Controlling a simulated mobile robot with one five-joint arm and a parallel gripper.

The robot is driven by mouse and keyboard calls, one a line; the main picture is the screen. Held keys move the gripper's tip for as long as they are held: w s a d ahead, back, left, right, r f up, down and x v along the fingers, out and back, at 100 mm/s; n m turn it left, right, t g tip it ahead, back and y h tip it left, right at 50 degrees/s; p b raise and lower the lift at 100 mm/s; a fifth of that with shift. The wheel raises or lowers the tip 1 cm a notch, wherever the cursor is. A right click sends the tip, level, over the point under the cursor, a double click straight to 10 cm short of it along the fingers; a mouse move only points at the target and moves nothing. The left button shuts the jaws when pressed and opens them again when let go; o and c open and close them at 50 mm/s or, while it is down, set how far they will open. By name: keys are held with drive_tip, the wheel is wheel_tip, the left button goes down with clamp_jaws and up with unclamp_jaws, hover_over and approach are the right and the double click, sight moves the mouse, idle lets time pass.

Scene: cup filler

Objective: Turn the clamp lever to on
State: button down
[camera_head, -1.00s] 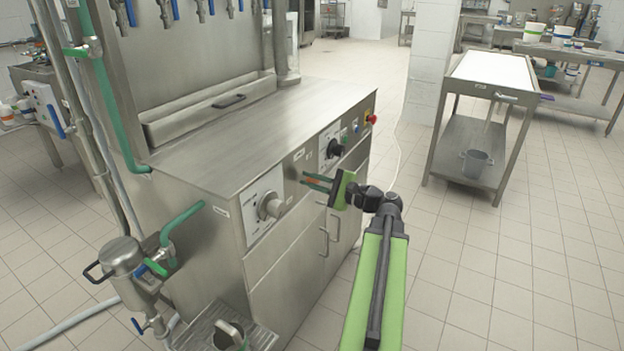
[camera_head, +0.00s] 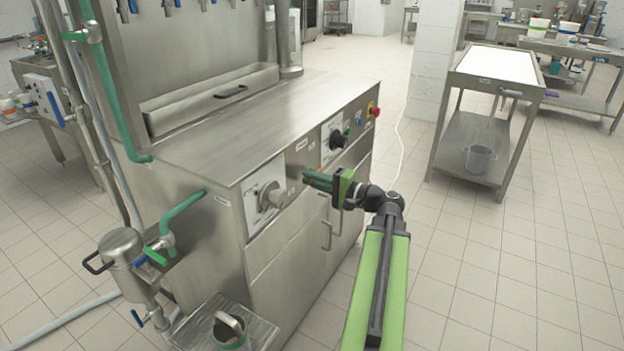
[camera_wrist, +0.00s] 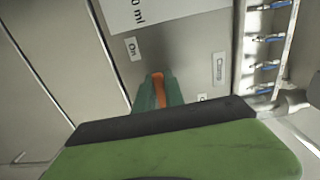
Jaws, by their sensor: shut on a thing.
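The clamp lever (camera_wrist: 158,84) is a short orange bar in the wrist view. It lies between the two green fingers of my gripper (camera_wrist: 160,88), which is shut on it. In the head view my gripper (camera_head: 308,175) is at the cabinet's front panel, between the round knob on the left and the black switch on the right; the lever is mostly hidden there. In the wrist view the "On" label (camera_wrist: 132,48) is up and left of the lever, and the "Clamp" label (camera_wrist: 219,68) is to its right. Another label (camera_wrist: 202,97) is partly hidden.
A grey knob (camera_head: 271,196) on a white plate is left of my gripper. A black switch (camera_head: 337,140) and a red emergency button (camera_head: 376,112) are to the right. Cabinet handles (camera_head: 327,235) stick out below. The tiled floor at right is clear up to a steel cart (camera_head: 437,150).

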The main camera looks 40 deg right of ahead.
drive_tip(key=shift+f, duration=0.1)
idle(0.3)
drive_tip(key=c, duration=1.4)
unclamp_jaws()
drive_tip(key=shift+c, duration=0.2)
drive_tip(key=v, duration=1.7)
drive_tip(key=shift+s, duration=0.25)
